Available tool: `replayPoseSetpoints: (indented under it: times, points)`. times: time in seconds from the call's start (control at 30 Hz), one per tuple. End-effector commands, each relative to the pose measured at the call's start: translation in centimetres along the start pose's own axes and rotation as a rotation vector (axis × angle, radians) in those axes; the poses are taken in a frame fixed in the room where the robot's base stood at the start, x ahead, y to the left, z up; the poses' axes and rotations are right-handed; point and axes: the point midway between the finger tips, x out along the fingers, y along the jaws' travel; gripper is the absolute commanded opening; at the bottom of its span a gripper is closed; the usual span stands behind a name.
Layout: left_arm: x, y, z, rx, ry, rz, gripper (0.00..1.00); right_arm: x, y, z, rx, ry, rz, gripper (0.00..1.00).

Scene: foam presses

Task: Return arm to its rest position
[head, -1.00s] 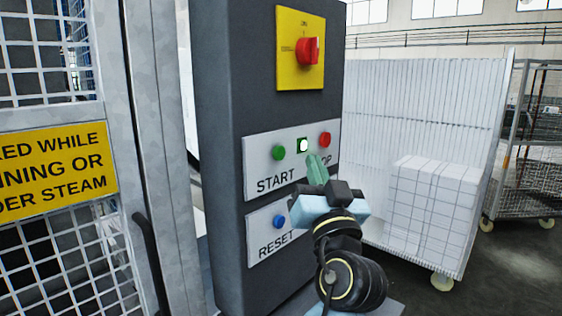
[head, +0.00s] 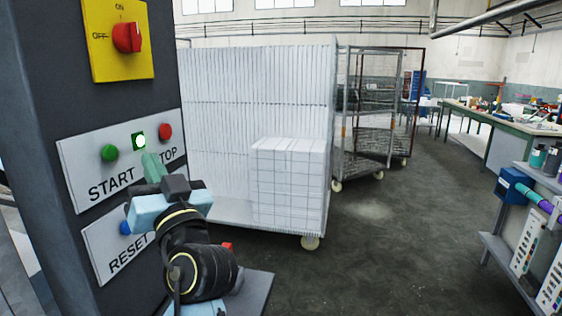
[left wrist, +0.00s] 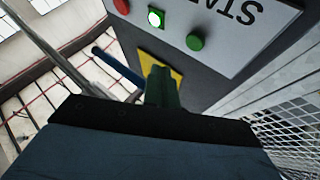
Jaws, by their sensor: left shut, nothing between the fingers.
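My left gripper (head: 153,168) is shut and empty, its green fingers pointing up at the control panel between START and STOP. In the left wrist view, the closed fingers (left wrist: 162,88) show below the lit button (left wrist: 156,19); I cannot tell whether they touch the panel. The dark control cabinet (head: 62,95) stands at the left of the head view. My right gripper is not in view.
A white-walled cart (head: 250,75) with white blocks (head: 288,182) stands behind my left arm. A wire-mesh trolley (head: 365,140) is farther back. A shelf (head: 520,280) with blue and purple items is at the right. The grey floor (head: 400,250) between is open.

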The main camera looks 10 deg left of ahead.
Motion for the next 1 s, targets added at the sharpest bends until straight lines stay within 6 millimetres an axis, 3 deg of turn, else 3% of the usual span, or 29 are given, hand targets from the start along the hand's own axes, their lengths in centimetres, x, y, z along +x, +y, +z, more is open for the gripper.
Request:
replayPoseSetpoints:
  times: [0.07,0.17,0.27,0.4,0.5,0.7,0.97,1.0]
  points:
    - [-0.7,0.2,2.4,0.007,-0.06,0.034,0.0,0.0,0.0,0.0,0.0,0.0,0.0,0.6]
    - [-2.6,0.6,7.7,0.022,-0.203,0.118,0.0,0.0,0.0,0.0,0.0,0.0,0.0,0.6]
    - [-6.2,0.8,14.3,0.049,-0.401,0.243,0.0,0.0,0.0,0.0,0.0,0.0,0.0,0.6]
    - [-13.2,0.3,22.4,0.108,-0.691,0.451,0.0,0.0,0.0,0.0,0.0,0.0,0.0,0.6]
    - [-19.1,-0.7,26.6,0.155,-0.886,0.613,0.0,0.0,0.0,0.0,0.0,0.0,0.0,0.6]
    - [-28.8,-3.7,30.4,0.233,-1.167,0.885,0.0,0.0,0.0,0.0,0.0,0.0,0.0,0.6]
    - [-38.3,-8.3,31.0,0.305,-1.421,1.183,0.0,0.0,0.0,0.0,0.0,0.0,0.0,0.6]
    - [-38.8,-8.0,31.6,0.308,-1.432,1.197,0.0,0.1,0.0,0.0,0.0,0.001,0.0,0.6]
